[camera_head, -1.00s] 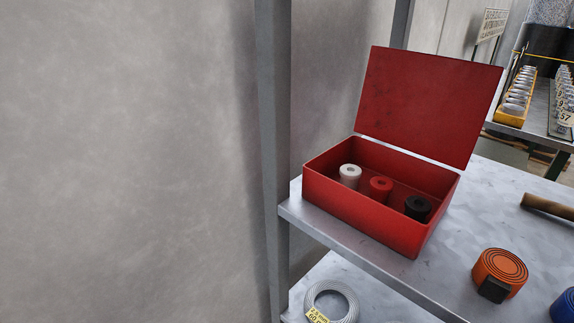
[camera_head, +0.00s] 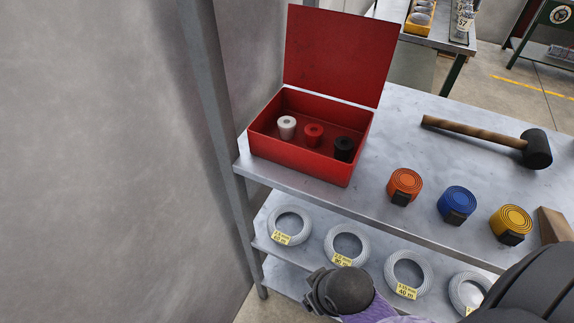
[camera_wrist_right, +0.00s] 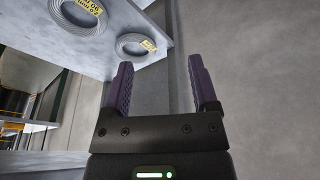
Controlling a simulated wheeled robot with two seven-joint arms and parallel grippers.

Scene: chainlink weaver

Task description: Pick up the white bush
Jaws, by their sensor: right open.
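The white bush (camera_head: 287,127) is a small white cylinder with a hole in its top. It stands at the left inside the open red box (camera_head: 300,157), beside a red bush (camera_head: 313,134) and a black bush (camera_head: 344,148). The box sits on the left end of the metal shelf's top. In the right wrist view my right gripper (camera_wrist_right: 158,85) is open and empty, its two purple fingers spread near the lower shelf. In the head view part of my right arm (camera_head: 345,290) shows low in front of the shelf, with its fingers out of sight. My left gripper is not seen.
On the top shelf (camera_head: 290,183) are orange (camera_head: 404,185), blue (camera_head: 456,204) and yellow (camera_head: 511,223) strap rolls and a mallet (camera_head: 480,139). Wire coils (camera_head: 347,245) lie below. The box lid (camera_head: 333,55) stands up behind it. A post (camera_head: 213,90) and wall flank the left.

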